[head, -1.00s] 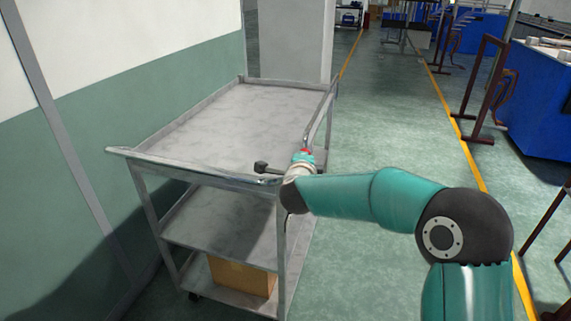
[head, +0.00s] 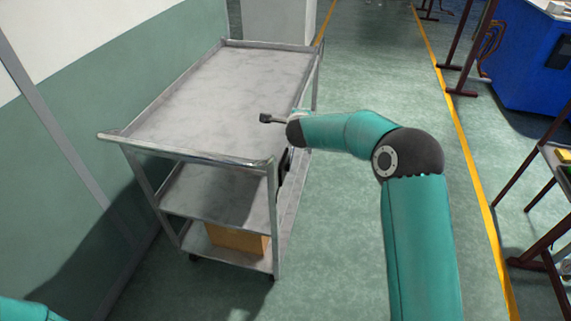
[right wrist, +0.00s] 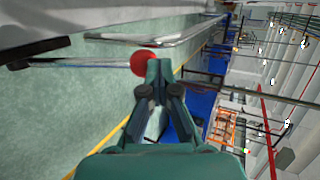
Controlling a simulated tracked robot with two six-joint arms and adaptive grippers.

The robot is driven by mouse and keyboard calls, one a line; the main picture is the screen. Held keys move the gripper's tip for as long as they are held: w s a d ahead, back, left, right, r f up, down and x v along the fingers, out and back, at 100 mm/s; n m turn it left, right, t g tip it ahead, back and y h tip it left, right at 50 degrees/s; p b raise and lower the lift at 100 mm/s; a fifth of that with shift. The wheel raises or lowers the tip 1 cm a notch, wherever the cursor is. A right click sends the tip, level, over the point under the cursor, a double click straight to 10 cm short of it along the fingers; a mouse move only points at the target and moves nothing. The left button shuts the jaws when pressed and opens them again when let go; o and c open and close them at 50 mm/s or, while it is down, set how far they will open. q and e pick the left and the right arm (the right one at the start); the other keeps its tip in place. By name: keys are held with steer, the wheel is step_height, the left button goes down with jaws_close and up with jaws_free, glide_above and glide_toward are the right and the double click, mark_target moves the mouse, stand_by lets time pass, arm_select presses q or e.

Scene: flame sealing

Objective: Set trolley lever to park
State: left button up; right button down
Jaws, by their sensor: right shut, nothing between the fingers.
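The grey metal trolley (head: 215,95) stands beside the wall in the head view. In the right wrist view a red ball knob (right wrist: 144,62) on a thin rod sits right at the tips of my right gripper (right wrist: 160,68). The gripper is shut with nothing between its fingers; I cannot tell whether it touches the knob. In the head view my right wrist is at the trolley's right side and hides the gripper and the knob. A dark part (head: 284,165) shows below it on that side. My left gripper is not in view.
The trolley's top shelf is bare; a cardboard box (head: 236,239) is on the bottom shelf. The wall (head: 70,140) is close on the left. Green floor (head: 350,240) is open to the right, up to a yellow line (head: 455,140) and dark metal frames (head: 478,60).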

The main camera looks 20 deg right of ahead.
steer(key=shift+w+f, duration=0.15)
steer(key=shift+f, duration=0.05)
steer(key=shift+d+f, duration=0.15)
steer(key=shift+s, duration=0.2)
steer(key=s+a+r, duration=0.3)
steer(key=s+r, duration=0.5)
steer(key=r, duration=0.3)
steer(key=shift+s+a+p, duration=0.15)
steer(key=shift+a+p, duration=0.2)
steer(key=shift+p, duration=0.1)
